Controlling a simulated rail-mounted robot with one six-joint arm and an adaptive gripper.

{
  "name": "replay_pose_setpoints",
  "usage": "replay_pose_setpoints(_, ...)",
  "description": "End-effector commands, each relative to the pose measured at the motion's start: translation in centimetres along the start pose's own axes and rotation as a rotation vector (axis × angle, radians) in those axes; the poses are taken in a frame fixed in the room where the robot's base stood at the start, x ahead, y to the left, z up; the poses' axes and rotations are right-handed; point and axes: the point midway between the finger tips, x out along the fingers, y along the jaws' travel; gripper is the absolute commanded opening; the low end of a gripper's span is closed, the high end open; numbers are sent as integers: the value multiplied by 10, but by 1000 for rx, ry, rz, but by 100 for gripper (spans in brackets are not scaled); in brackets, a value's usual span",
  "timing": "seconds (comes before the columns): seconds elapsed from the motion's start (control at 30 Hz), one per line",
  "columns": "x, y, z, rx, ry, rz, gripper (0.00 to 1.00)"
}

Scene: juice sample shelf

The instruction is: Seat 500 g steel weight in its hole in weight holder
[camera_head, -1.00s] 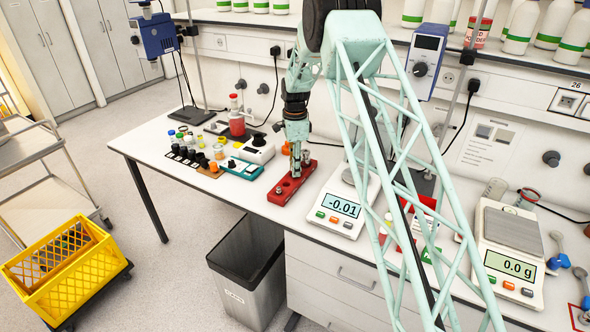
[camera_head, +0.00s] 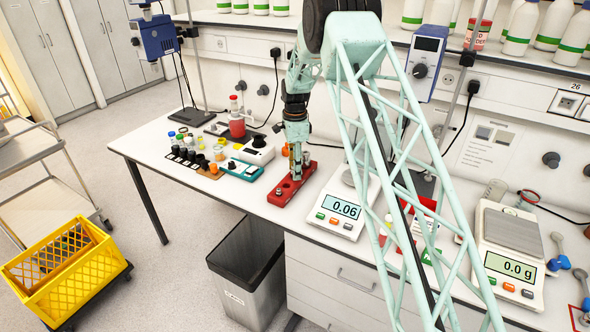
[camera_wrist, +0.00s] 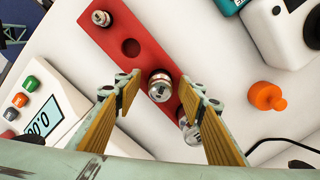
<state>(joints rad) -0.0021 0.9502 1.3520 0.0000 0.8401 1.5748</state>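The red weight holder (camera_wrist: 88,14) lies on the bench and crosses the wrist view diagonally; it also shows in the head view (camera_head: 283,196). A silvery steel weight (camera_wrist: 160,86) stands upright at the holder, between my fingers; I cannot read its mark or see how deep it sits. One empty dark hole (camera_wrist: 131,48) is beside it. A small weight (camera_wrist: 101,18) sits at the holder's far end, and another steel weight (camera_wrist: 190,130) is partly hidden behind the right finger. My gripper (camera_wrist: 160,95) is open, with a gap on both sides of the middle weight.
A teal device (camera_head: 241,169) and a white device (camera_head: 254,152) stand to the left. An orange knobbed object (camera_wrist: 266,96) lies on the bench. A second balance (camera_head: 509,267) reads 0.0 g.

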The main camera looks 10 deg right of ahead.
Motion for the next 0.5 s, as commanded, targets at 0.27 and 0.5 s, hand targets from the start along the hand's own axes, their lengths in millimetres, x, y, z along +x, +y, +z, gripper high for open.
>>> replay_pose_setpoints(0.27,-12,0,0,0,0,-1,37)
replay_pose_setpoints(0.5,-38,-1,0,0,0,-2,37)
